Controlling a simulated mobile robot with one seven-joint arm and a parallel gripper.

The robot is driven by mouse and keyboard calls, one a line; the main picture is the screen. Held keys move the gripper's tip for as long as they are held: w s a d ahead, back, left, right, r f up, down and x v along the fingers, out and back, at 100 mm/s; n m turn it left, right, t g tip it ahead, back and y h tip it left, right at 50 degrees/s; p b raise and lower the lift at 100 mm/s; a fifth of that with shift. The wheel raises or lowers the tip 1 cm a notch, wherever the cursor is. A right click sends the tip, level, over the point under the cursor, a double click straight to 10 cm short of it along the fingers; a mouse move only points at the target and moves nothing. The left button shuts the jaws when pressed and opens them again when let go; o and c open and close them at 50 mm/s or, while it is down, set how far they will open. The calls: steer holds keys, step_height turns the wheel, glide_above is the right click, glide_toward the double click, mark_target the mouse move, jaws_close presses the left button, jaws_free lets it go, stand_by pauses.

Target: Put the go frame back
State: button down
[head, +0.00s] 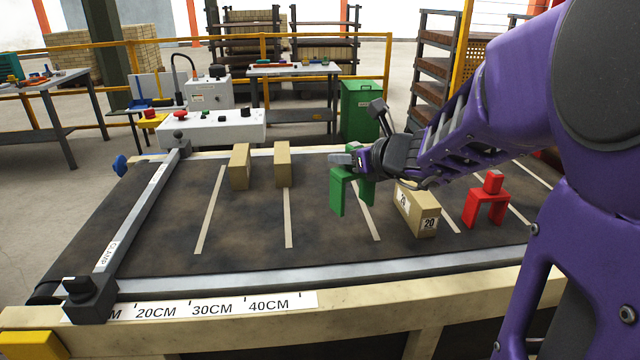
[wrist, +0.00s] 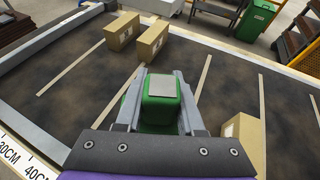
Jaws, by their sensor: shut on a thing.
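The green go frame (head: 337,192) is an upside-down U with a block-like grip on top. My gripper (head: 350,160) is shut on that grip, and the frame hangs upright with its legs down over the dark belt. Whether its feet touch the belt is hard to tell. In the wrist view the green grip (wrist: 160,112) sits between both fingers, and its legs are hidden below. A red frame (head: 487,208) of similar shape stands on the belt at the right. A tan brick (head: 410,208) labelled 20 lies between the two frames, apart from the green one.
A clamp bar (head: 140,215) crosses the left end. A control box (head: 215,130) and a green bin (head: 360,108) stand behind. The front-middle belt is clear.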

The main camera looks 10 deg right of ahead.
step_height(320, 180, down, 7)
steer(key=b, duration=0.2)
steer(key=shift+f, duration=0.15)
steer(key=shift+f+b, duration=0.15)
steer(key=shift+b, duration=0.2)
steer(key=c, duration=0.5)
jaws_free()
steer(key=shift+r+p, duration=0.25)
steer(key=shift+p, duration=0.05)
